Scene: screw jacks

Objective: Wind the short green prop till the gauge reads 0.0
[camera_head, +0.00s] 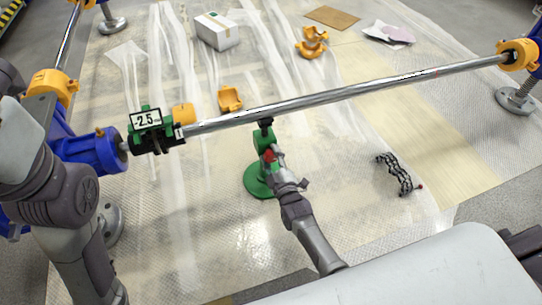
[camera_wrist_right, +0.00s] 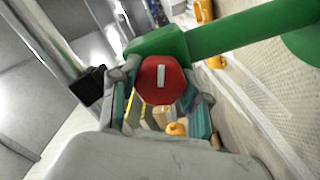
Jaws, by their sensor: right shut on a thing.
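The short green prop (camera_head: 263,139) stands upright on its round green foot (camera_head: 256,184), its black top under the long steel pipe (camera_head: 335,95). Its red knob (camera_head: 268,156) faces me. My right gripper (camera_head: 277,158) reaches it from the front right. In the right wrist view the red knob (camera_wrist_right: 162,80) with a pale bar mark sits between the two fingers, which are shut on it. The green prop body (camera_wrist_right: 158,45) lies behind it. The gauge (camera_head: 146,119) on the pipe's left end reads -2.5. My left arm shows at the left, its gripper out of view.
Blue stands with orange clamps (camera_head: 519,54) carry the pipe's ends. Loose orange clamp parts (camera_head: 230,98), a white box (camera_head: 217,31) and a brown sheet (camera_head: 332,17) lie behind the pipe. A black wavy piece (camera_head: 394,173) lies at right. Plastic sheeting covers the floor.

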